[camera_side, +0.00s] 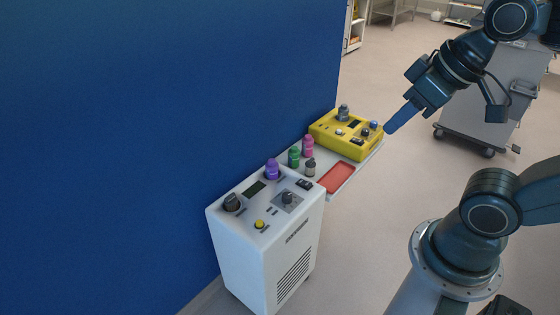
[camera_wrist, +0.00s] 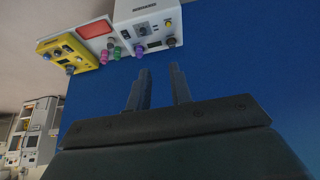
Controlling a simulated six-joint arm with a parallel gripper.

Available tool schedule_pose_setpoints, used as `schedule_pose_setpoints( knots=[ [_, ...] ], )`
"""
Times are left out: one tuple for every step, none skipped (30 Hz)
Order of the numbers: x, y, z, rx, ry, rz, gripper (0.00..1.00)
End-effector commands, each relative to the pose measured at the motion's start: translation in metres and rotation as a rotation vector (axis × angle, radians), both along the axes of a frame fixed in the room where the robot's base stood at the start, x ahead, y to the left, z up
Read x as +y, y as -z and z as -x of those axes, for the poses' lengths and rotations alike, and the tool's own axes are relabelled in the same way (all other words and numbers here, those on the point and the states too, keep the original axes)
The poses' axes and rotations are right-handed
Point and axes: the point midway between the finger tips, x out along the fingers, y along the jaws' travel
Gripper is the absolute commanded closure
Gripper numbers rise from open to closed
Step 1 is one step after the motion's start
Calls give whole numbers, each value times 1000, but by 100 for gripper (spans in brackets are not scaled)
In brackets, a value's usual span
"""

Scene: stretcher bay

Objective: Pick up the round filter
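I cannot tell for sure which object is the round filter. A small grey, jar-like piece (camera_side: 310,167) stands on the shelf beside a red tray. A dark round piece (camera_side: 343,113) stands on top of the yellow unit (camera_side: 352,148), near its back corner. My gripper (camera_side: 389,128) hangs at the right of the yellow unit in the side view, its blue fingers overlapping there. In the wrist view my gripper (camera_wrist: 159,70) is open, its two fingers apart with nothing between them.
A white cabinet (camera_side: 246,262) with knobs stands in front. Purple (camera_side: 272,169), green (camera_side: 294,157) and pink (camera_side: 308,146) bottles stand along the blue wall (camera_side: 150,140). The red tray (camera_side: 337,178) lies on the pale shelf. A grey trolley (camera_side: 497,100) stands behind my arm.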

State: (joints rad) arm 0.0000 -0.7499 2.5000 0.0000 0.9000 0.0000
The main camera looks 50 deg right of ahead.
Motion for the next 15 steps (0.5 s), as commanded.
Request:
schedule_pose_setpoints(
  knots=[
    [0, 0, 0, 0, 0, 0, 69],
    [0, 0, 0, 0, 0, 0, 63],
    [0, 0, 0, 0, 0, 0, 55],
    [0, 0, 0, 0, 0, 0, 49],
    [0, 0, 0, 0, 0, 0, 43],
    [0, 0, 0, 0, 0, 0, 35],
    [0, 0, 0, 0, 0, 0, 34],
    [0, 0, 0, 0, 0, 0, 34],
    [0, 0, 0, 0, 0, 0, 34],
    [0, 0, 0, 0, 0, 0, 34],
    [0, 0, 0, 0, 0, 0, 34],
    [0, 0, 0, 0, 0, 0, 34],
    [0, 0, 0, 0, 0, 0, 34],
    [0, 0, 0, 0, 0, 0, 34],
    [0, 0, 0, 0, -1, 0, 34]
  ],
)
